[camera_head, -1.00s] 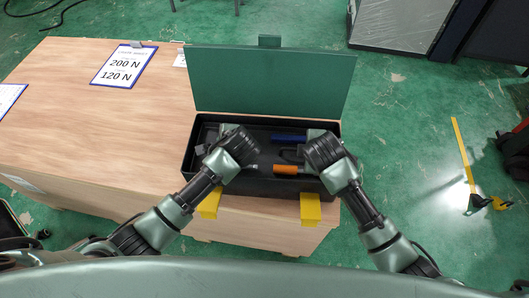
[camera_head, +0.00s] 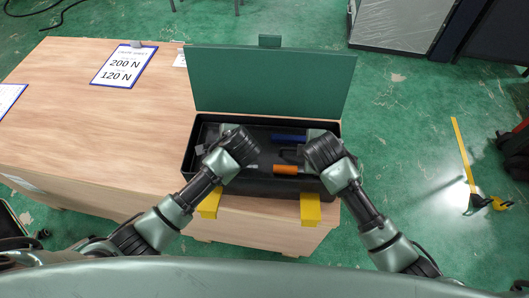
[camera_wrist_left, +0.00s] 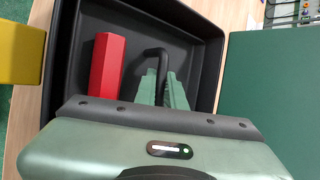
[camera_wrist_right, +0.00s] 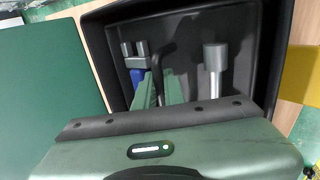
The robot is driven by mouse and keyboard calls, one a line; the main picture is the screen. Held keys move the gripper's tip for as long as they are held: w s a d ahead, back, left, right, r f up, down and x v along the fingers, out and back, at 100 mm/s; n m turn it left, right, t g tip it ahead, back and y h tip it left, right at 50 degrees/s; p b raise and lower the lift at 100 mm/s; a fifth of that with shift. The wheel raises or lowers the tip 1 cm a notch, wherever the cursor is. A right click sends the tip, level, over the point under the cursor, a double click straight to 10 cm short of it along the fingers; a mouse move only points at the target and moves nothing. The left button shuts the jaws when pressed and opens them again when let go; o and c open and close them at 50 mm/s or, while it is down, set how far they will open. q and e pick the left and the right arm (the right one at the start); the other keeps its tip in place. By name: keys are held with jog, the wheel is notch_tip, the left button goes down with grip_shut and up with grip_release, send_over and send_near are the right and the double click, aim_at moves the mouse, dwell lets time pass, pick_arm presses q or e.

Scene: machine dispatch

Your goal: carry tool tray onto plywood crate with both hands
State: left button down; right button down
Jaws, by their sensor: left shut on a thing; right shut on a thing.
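The black tool tray (camera_head: 262,152) sits in a toolbox with a raised green lid (camera_head: 270,80). It holds a blue-handled tool (camera_head: 290,138), an orange-handled tool (camera_head: 286,169) and a red item (camera_wrist_left: 106,65). My left gripper (camera_wrist_left: 163,82) is inside the tray's left part, shut on a black bent handle (camera_wrist_left: 155,54). My right gripper (camera_wrist_right: 160,88) is in the right part, shut on a similar handle (camera_wrist_right: 166,50). The handles' lower ends are hidden by the fingers. I cannot tell whether the tray is lifted at all.
The toolbox stands at the right end of a large pale wooden, plywood-like surface (camera_head: 90,130); its left part is mostly clear. A blue-edged sheet (camera_head: 124,65) lies there. Yellow latches (camera_head: 310,208) hang at the toolbox front. Green floor lies to the right, with a yellow strip (camera_head: 462,155).

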jog(key=shift+r, duration=0.1)
dwell(0.7)
